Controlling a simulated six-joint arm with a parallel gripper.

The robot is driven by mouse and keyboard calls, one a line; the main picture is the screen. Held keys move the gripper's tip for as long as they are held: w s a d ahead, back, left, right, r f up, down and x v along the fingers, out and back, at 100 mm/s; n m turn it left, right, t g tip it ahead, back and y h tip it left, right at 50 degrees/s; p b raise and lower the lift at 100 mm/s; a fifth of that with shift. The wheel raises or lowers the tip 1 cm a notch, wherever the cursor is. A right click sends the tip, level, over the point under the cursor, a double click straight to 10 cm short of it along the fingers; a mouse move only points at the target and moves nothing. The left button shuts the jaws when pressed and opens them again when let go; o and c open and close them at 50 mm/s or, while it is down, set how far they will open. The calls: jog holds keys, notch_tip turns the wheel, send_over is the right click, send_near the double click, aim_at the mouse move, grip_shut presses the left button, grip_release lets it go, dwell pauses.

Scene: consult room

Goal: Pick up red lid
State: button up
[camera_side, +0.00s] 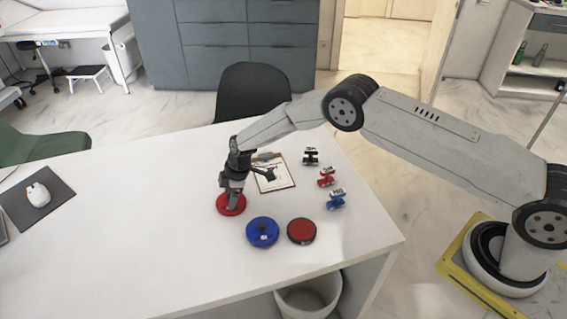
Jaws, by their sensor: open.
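A red round lid (222,207) lies flat on the white table, left of the other round pieces. My gripper (233,203) points down over the middle of this lid, with its fingertips at or just above it. Its jaws are open, and they hide the lid's centre. I cannot tell whether the fingers touch the lid or stand around a knob.
A blue round piece (262,238) with a dark knob and a dark-rimmed red round piece (301,231) stand close by at right. Behind are a clipboard (277,184) and small black (311,156), red (326,178) and blue (336,200) items.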

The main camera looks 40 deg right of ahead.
jog(key=shift+c, duration=0.2)
grip_shut()
jog(key=shift+r, duration=0.15)
dwell(0.3)
jog(key=shift+r, duration=0.75)
jog(key=shift+s+r, duration=0.15)
jog(key=shift+r, duration=0.7)
jog(key=s+d+r, duration=0.3)
jog(key=s+r, duration=0.6)
jog(key=s, duration=0.4)
jog(key=shift+s+d+r, duration=0.15)
jog(key=shift+r, duration=0.1)
